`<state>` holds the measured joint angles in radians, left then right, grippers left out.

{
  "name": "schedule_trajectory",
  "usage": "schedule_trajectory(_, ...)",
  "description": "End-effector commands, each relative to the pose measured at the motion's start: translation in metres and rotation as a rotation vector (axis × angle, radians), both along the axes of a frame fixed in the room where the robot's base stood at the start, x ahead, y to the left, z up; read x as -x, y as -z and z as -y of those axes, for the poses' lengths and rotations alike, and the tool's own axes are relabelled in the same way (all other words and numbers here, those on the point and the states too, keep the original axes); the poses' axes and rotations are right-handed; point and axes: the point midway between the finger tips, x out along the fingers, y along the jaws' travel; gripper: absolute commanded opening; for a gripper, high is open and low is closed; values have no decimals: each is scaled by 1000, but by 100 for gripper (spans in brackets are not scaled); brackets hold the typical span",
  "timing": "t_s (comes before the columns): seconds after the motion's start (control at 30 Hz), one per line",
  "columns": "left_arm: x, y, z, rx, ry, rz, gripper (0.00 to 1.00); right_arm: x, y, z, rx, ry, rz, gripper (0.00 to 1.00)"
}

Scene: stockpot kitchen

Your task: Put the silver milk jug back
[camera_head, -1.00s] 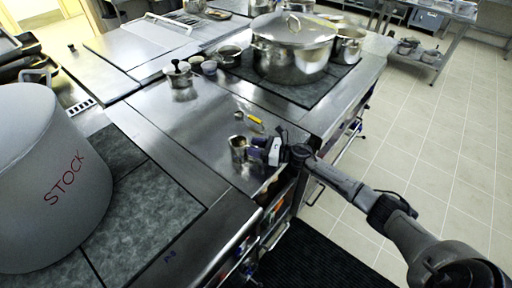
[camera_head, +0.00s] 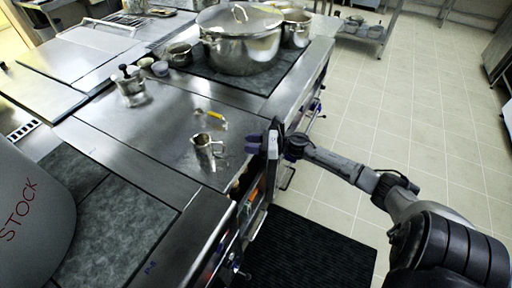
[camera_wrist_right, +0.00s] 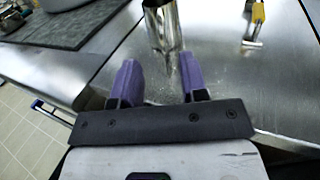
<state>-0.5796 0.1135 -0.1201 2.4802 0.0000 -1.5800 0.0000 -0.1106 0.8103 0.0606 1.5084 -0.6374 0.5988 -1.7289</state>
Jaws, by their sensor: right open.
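The silver milk jug (camera_head: 205,150) stands upright on the steel counter (camera_head: 150,135), near its front edge. It also shows in the right wrist view (camera_wrist_right: 163,24), beyond the fingers and cut off by the top edge. My right gripper (camera_head: 250,142) is to the right of the jug, at the counter edge, with a clear gap between them. Its purple fingers (camera_wrist_right: 156,85) are open and empty in the right wrist view. My left gripper is in neither view.
A yellow-handled tool (camera_head: 211,115) lies behind the jug. A large lidded pot (camera_head: 241,48) stands on the dark cooktop at the back. A small pot with a black knob (camera_head: 131,88) is at the back left. The big STOCK pot (camera_head: 35,225) is at the left.

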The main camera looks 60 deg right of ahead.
Motion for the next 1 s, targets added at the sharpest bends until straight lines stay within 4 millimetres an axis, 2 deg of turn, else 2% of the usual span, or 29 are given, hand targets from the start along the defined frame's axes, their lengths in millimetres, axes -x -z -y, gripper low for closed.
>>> schedule_trajectory(0.17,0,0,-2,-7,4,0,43,4,2,-1,-25,13,-9,40)
schedule_trajectory(0.27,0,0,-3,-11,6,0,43,5,8,-13,-137,72,-50,40)
schedule_trajectory(0.43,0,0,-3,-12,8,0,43,15,30,-49,-559,292,-206,40)
schedule_trajectory(0.57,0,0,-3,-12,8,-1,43,36,51,-78,-949,494,-352,40)
schedule_trajectory(0.67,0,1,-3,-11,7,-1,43,62,70,-103,-1276,674,-472,40)
schedule_trajectory(0.8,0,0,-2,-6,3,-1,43,112,93,-144,-1733,970,-640,40)
schedule_trajectory(1.0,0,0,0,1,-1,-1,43,191,105,-204,-2222,1417,-800,40)
